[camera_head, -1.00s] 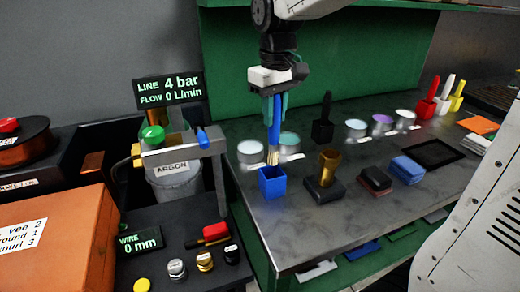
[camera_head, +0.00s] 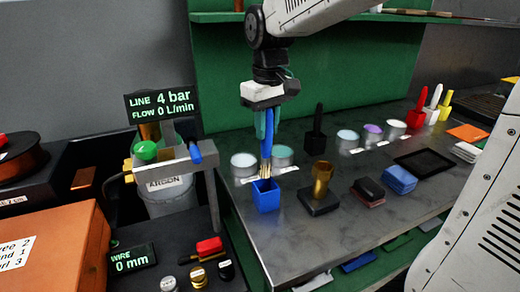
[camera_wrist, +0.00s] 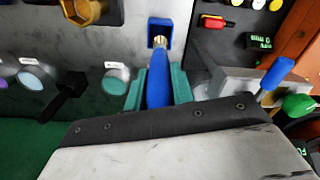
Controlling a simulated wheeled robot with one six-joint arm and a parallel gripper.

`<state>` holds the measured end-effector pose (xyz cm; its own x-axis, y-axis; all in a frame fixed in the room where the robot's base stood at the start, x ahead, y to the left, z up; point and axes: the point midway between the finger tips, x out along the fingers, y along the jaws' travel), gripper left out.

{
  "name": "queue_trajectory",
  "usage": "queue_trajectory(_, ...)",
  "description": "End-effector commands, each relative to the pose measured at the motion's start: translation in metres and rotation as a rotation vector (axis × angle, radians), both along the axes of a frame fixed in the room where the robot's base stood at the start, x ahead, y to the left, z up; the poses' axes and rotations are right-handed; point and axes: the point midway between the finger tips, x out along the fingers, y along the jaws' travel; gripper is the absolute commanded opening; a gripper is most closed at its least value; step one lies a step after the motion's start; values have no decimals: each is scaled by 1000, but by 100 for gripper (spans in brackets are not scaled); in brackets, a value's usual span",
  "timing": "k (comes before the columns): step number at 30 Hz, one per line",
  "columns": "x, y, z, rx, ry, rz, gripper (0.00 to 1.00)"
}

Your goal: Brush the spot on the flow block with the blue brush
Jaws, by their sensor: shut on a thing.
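My gripper (camera_head: 265,125) has teal fingers shut on the handle of the blue brush (camera_head: 267,145), which hangs almost upright with its pale bristles down. The bristle tips are at or just above the mouth of a small blue square cup (camera_head: 265,196); I cannot tell whether they are inside. In the wrist view the brush (camera_wrist: 159,80) points away from my gripper (camera_wrist: 157,92) towards the blue cup (camera_wrist: 160,24). A grey block (camera_head: 175,163) with a green knob and a blue lever stands at left beside the flow display. I cannot tell whether it is the flow block, and I see no spot.
Several round tins (camera_head: 243,164) stand behind the cup. A brass hexagonal piece on a dark base (camera_head: 318,205) stands to its right, with a black upright holder (camera_head: 316,140) behind. Dark and blue pads (camera_head: 399,180) lie farther right. A green back panel (camera_head: 350,75) closes the bench's rear.

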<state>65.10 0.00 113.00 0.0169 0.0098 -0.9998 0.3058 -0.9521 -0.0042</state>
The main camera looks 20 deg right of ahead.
Motion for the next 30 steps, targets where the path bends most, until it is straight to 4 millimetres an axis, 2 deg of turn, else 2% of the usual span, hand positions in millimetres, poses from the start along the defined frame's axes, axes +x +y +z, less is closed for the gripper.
queue_trajectory(2,2,-6,-4,18,-32,-16,1)
queue_trajectory(5,23,-15,-13,46,-80,-51,1)
queue_trajectory(12,103,-24,-15,96,-178,-53,1)
queue_trajectory(16,134,-23,-5,126,-227,-27,1)
queue_trajectory(18,142,-21,1,147,-260,-9,1)
queue_trajectory(22,142,-20,-3,165,-286,3,1)
queue_trajectory(30,142,-21,-28,165,-285,3,1)
